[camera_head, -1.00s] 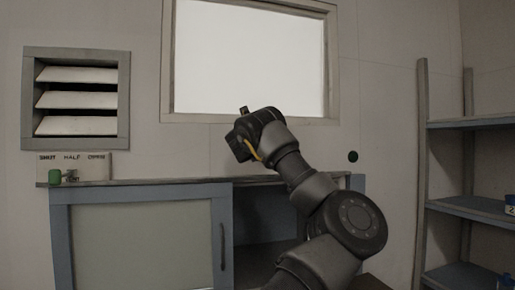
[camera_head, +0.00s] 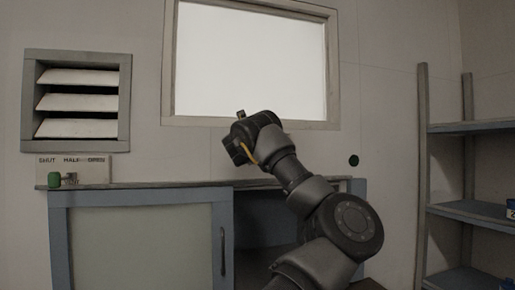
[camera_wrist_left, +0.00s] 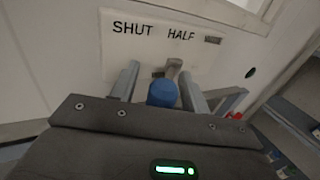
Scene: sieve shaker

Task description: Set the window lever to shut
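In the left wrist view, a lever with a blue knob (camera_wrist_left: 162,94) stands on a pale panel (camera_wrist_left: 116,62) lettered SHUT and HALF; further lettering is unclear. The knob sits below and between the two words. My left gripper (camera_wrist_left: 160,88) has one finger on each side of the knob, with small gaps showing, so it looks open around it. In the head view, what I take to be my left gripper (camera_head: 241,137) is below the big window (camera_head: 250,62), and the arm hides this lever. My right gripper is not in view.
A second panel (camera_head: 95,170) reading SHUT, HALF, OPEN has a green knob (camera_head: 54,180) at its left, below a louvred vent (camera_head: 77,103) with tilted slats. A cabinet (camera_head: 140,240) stands below. Shelves (camera_head: 470,210) are at right. A dark green disc (camera_head: 353,160) is on the wall.

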